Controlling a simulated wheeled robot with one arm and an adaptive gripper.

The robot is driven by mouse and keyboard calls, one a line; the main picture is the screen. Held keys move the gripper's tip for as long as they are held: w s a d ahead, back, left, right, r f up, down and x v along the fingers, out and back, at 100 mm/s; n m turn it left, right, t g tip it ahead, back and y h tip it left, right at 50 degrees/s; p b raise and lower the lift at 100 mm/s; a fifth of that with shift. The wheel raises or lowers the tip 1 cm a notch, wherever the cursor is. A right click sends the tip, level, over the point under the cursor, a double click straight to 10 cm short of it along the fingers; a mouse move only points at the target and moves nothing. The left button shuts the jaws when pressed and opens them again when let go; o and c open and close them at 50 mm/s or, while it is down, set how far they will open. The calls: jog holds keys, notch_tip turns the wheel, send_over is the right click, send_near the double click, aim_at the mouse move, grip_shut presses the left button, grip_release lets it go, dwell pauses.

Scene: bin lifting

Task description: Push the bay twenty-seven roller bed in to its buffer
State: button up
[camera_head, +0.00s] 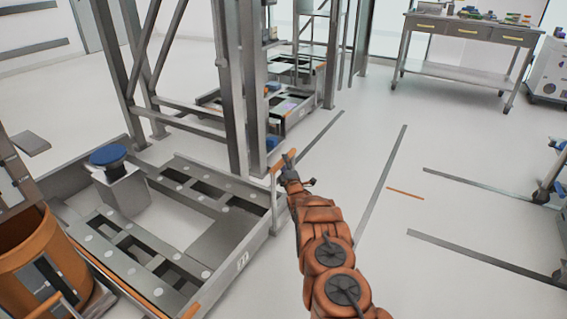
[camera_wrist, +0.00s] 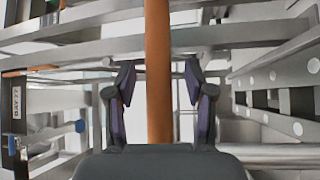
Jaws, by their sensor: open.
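The roller bed (camera_head: 205,215) is a grey frame with pale round rollers and dark slots, low on the floor at the left of the head view. A blue-capped block (camera_head: 107,155), possibly the buffer, stands at the bed's far left side. My gripper (camera_head: 289,160) is beside the bed's right corner, near an upright orange handle (camera_head: 280,162). In the wrist view my gripper (camera_wrist: 160,84) is open, with an orange bar (camera_wrist: 158,60) between its fingers. Contact cannot be told.
Grey rack posts (camera_head: 232,90) rise behind the bed. An orange bin (camera_head: 28,255) is at the left edge. Another bed (camera_head: 290,112) lies further back. A workbench (camera_head: 460,35) stands at the back right. The floor right of my arm is open, with grey stripes.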

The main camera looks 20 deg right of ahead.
jog(key=s+a+f, duration=0.1)
jog(key=s, duration=0.9)
jog(key=shift+f, duration=0.15)
dwell(0.4)
